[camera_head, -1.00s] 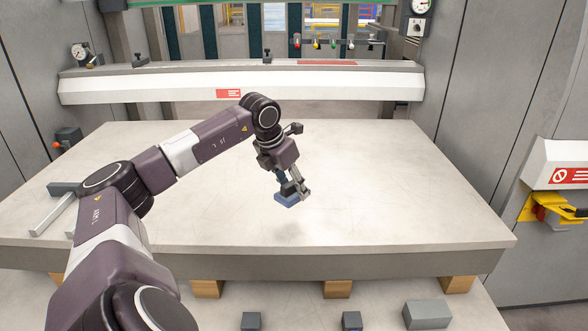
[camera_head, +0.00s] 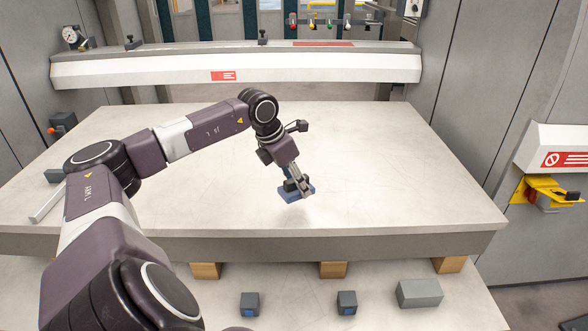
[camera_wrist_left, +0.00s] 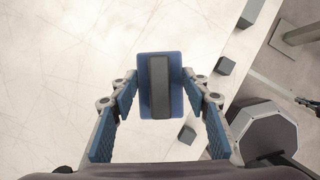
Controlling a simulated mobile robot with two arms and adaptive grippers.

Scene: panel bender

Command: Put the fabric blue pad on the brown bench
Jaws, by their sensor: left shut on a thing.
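The pad is a flat blue rectangle. In the left wrist view the pad (camera_wrist_left: 174,68) sits between the two blue-lined fingers of the left gripper (camera_wrist_left: 160,88). The pad is held over the large pale tabletop (camera_head: 400,170), with a faint shadow below it; a small gap seems to part them. No bench with a brown top shows; only the wooden blocks (camera_head: 333,269) under the tabletop are brown.
Two small grey blocks (camera_head: 249,304) (camera_head: 347,302) and a larger grey block (camera_head: 420,293) lie on the lower pale ledge in front. A white machine beam (camera_head: 300,68) crosses behind the tabletop. A yellow bracket (camera_head: 545,190) is at right. The tabletop's right half is clear.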

